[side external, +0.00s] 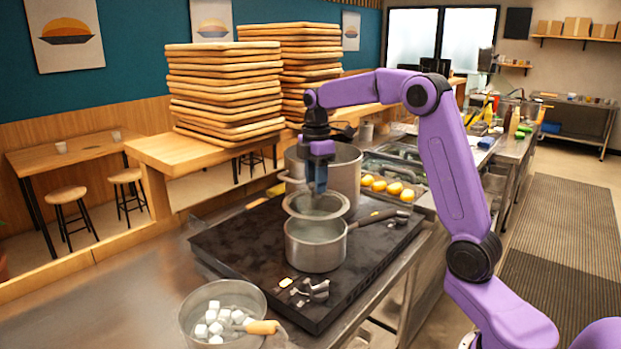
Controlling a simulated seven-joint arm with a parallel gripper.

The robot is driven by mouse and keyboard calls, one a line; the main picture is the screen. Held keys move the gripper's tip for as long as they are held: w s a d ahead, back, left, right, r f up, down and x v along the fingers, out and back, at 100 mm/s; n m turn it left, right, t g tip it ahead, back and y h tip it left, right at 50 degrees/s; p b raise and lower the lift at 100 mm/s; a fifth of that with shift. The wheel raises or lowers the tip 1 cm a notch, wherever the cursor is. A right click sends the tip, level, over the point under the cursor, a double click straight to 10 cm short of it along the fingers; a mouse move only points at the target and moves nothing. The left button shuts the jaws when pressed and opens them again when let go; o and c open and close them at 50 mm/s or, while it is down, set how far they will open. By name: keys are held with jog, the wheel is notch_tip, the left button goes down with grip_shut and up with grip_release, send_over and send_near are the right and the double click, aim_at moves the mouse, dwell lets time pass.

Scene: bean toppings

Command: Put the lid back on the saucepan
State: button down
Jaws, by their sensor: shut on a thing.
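The saucepan (315,250) is a small metal pan on the dark cooktop, with its dark handle (374,217) pointing to the right and back. The lid (290,207) is round with a pale metal rim and a see-through middle. My gripper (317,190) points down and is shut on the lid at its centre. The lid appears roughly level, just above and behind the saucepan in the picture, overlapping its back rim. The exact gap between them is hard to tell. The lid's knob is hidden between the fingers.
A large pot (345,170) stands close behind the lid. The cooktop (240,245) has controls at its front. A bowl (187,318) with white cubes and a wooden-handled tool sits at front left. Yellow round items (380,186) lie at right. Tall stacks of flat boards (225,90) stand behind.

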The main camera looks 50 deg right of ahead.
aim_at(315, 197)
jog(key=shift+f, duration=2.6)
jog(key=shift+f, duration=0.4)
dwell(0.5)
grip_release()
dwell(0.4)
jog(key=shift+r, duration=0.1)
dwell(0.4)
jog(key=shift+r, duration=3.4)
jog(key=shift+c, duration=0.3)
grip_shut()
